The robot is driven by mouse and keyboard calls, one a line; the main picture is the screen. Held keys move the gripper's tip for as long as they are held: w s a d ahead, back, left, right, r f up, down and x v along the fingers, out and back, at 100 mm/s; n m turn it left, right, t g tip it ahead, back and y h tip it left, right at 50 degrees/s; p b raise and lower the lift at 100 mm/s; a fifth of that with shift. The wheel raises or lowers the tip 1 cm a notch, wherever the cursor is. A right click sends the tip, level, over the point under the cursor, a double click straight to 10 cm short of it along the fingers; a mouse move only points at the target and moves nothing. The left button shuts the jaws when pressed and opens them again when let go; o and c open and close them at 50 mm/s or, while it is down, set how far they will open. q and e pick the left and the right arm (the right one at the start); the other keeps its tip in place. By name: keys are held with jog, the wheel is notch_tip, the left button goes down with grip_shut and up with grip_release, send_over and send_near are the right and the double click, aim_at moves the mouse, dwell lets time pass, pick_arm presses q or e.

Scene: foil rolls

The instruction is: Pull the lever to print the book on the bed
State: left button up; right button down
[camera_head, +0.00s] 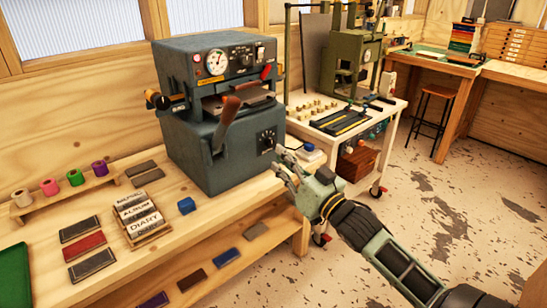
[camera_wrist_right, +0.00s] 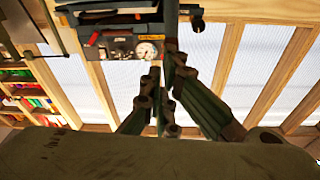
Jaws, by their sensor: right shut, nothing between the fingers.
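The dark blue-grey press (camera_head: 215,115) stands on the wooden bench, with a round gauge on its upper front. My right gripper (camera_head: 284,166) is shut and empty, in front of and to the right of the press, apart from the lever. In the right wrist view my gripper (camera_wrist_right: 160,112) shows with the press (camera_wrist_right: 115,47) beyond it. My left gripper is out of view.
Foil rolls (camera_head: 75,177) stand on a rack at the left. A white cart (camera_head: 390,115) with tools stands behind my right arm.

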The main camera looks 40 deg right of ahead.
jog(key=s, duration=0.2)
jog(key=s+r, duration=0.1)
jog(key=s, duration=0.2)
jog(key=shift+s+r, duration=0.15)
jog(key=shift+s, duration=0.1)
dwell(1.2)
